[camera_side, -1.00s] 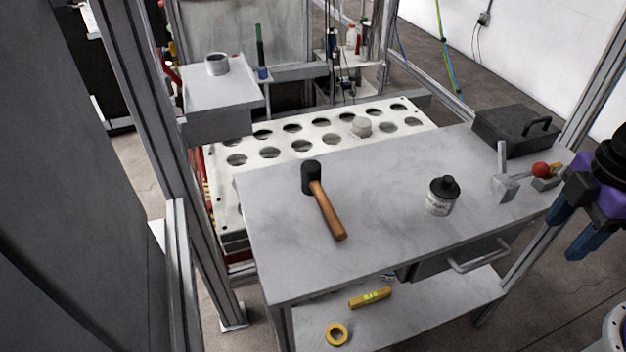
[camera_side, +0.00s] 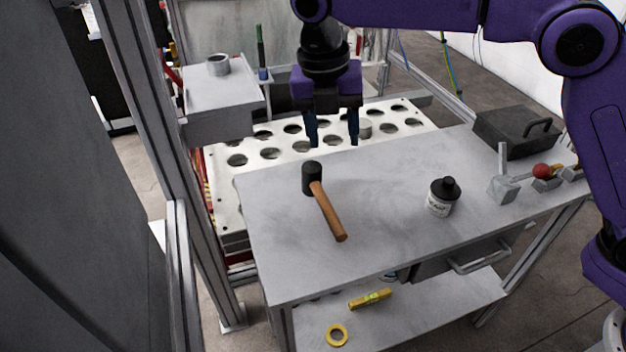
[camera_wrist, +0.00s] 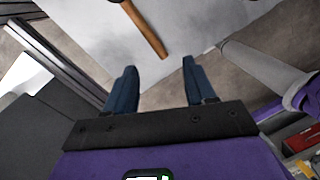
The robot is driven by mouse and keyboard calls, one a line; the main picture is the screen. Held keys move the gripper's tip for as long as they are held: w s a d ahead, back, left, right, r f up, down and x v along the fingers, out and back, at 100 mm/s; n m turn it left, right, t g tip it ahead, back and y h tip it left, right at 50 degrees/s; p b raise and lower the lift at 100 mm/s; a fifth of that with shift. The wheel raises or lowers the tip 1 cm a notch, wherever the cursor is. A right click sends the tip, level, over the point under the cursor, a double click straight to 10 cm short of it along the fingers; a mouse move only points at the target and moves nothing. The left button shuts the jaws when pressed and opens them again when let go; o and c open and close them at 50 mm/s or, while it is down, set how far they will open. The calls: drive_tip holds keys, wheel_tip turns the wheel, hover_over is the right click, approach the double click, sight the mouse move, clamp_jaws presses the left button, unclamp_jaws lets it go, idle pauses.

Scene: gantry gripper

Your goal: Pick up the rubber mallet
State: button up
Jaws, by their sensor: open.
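The rubber mallet lies on the grey table (camera_side: 390,205). Its black head (camera_side: 312,177) points to the back and its wooden handle (camera_side: 328,212) runs toward the front right. My gripper (camera_side: 334,144) is open and empty in the side view, its two blue fingers pointing down, above and behind the mallet head in the picture. In the wrist view, the fingers (camera_wrist: 157,72) are apart with nothing between them. The mallet handle (camera_wrist: 148,32) shows beyond them at the top; the head is out of that view.
A labelled bottle with a black cap (camera_side: 442,197) stands right of the mallet. A dark toolbox (camera_side: 512,135) and a red-knobbed part (camera_side: 541,171) sit at the right. A white holed rack (camera_side: 235,180) is behind. The lower shelf holds a yellow level (camera_side: 370,299) and a tape roll (camera_side: 337,335).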

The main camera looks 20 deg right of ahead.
drive_tip(key=w+a+f+n, duration=0.1)
drive_tip(key=w+a+n, duration=0.2)
drive_tip(key=n, duration=0.1)
approach(323, 198)
drive_tip(key=shift+n, duration=0.4)
drive_tip(key=f, duration=0.3)
drive_tip(key=d+f, duration=0.1)
drive_tip(key=f, duration=0.5)
drive_tip(key=shift+w+d+f, duration=0.15)
drive_tip(key=shift+d+f, duration=0.05)
drive_tip(key=shift+f, duration=0.1)
drive_tip(key=shift+r, duration=0.1)
clamp_jaws()
